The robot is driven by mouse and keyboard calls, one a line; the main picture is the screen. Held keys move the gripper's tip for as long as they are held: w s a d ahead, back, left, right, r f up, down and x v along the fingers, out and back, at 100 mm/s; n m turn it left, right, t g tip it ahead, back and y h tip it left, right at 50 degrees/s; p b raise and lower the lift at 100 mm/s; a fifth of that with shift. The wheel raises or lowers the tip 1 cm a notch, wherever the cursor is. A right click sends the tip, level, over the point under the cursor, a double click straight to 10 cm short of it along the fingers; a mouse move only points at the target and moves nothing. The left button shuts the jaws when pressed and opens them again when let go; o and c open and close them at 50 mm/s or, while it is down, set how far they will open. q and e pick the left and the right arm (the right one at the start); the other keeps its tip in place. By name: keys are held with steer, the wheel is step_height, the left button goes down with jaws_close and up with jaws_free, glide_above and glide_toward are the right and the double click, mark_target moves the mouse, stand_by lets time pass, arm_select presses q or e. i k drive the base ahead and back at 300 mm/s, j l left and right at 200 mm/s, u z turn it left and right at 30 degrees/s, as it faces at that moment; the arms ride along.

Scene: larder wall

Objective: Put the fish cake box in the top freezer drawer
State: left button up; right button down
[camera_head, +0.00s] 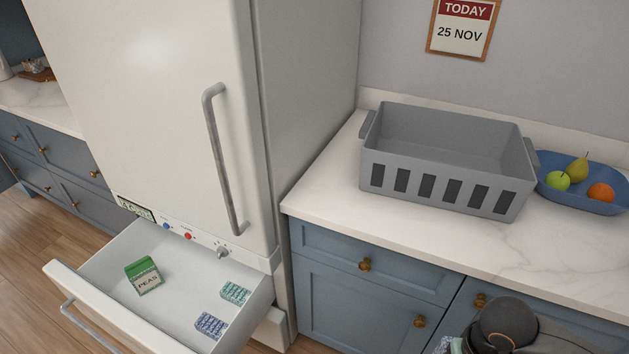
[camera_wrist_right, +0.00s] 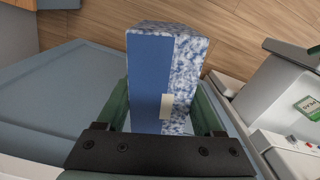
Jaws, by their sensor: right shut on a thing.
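The fish cake box (camera_wrist_right: 152,75) is in the right wrist view, with one plain blue side and one mottled blue-and-white side. No name on it can be read from here. My right gripper (camera_wrist_right: 162,108) is shut on it, one finger on each side. In the head view my right wrist is at the lower right edge, and the box is almost wholly hidden. The top freezer drawer (camera_head: 130,327) is pulled open at the lower left, left of my right arm. My left gripper is not in view.
In the drawer lie a green peas packet (camera_head: 144,276) and two small patterned blocks, teal (camera_head: 235,292) and blue (camera_head: 211,325); bare floor shows between them. A grey crate (camera_head: 440,183) and a blue fruit bowl (camera_head: 590,200) stand on the counter. The fridge door (camera_head: 160,110) above is shut.

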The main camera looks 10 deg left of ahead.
mark_target(182, 304)
steer(key=k+j, duration=0.1)
steer(key=j, duration=0.25)
steer(key=k+j+u, duration=0.1)
steer(key=j, duration=0.3)
steer(key=k+j+u, duration=0.1)
steer(key=j, duration=0.25)
steer(key=k+j, duration=0.15)
steer(key=j, duration=0.25)
steer(key=j+u, duration=0.2)
steer(key=j, duration=0.55)
steer(key=i+j+u, duration=0.25)
steer(key=i+j, duration=0.35)
steer(key=i+l+u, duration=0.1)
steer(key=i, duration=0.25)
